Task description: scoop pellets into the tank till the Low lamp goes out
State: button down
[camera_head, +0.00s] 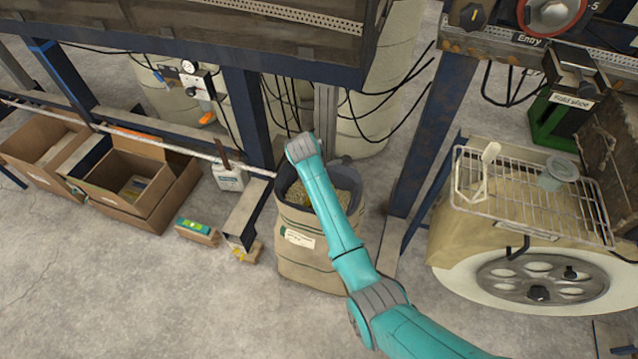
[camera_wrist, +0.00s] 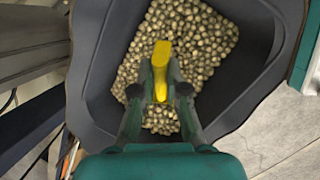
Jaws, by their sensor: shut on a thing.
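A tan sack (camera_head: 315,262) stands on the floor with its dark mouth open and pale pellets (camera_head: 343,203) inside. In the wrist view the pellets (camera_wrist: 207,40) fill the middle, ringed by the dark grey lining (camera_wrist: 101,62). My gripper (camera_wrist: 160,88) is over the sack's mouth, shut on a yellow handle (camera_wrist: 161,55), which looks like the scoop's. The scoop's bowl is hidden, so I cannot tell whether it holds pellets. In the head view my arm hides the gripper. I cannot make out a Low lamp or tell which vessel is the tank.
A dark blue post (camera_head: 247,115) and hanging cables stand close behind the sack. At right, a wire rack (camera_head: 520,215) sits above a wheel-like disc (camera_head: 540,277). The front floor is clear.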

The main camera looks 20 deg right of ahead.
jog(key=shift+d+f+t+y, duration=0.25)
jog(key=shift+d+y, duration=0.3)
jog(key=shift+y, duration=0.35)
jog(key=y, duration=0.1)
jog(key=d, duration=0.1)
jog(key=y, duration=0.1)
jog(key=shift+s+d+r+m+t+y, duration=0.15)
jog(key=shift+s+d+m+t+y, duration=0.1)
jog(key=shift+d+m+y, duration=0.1)
jog(key=shift+d+r+y, duration=0.15)
jog(key=shift+d+y, duration=0.05)
jog(key=shift+y, duration=0.05)
jog(key=d+r+y, duration=0.3)
jog(key=d+r, duration=0.1)
jog(key=r, duration=0.5)
jog(key=shift+s+d+r+t, duration=0.15)
jog(key=shift+s+r+t, duration=0.1)
jog(key=shift+s+t, duration=0.15)
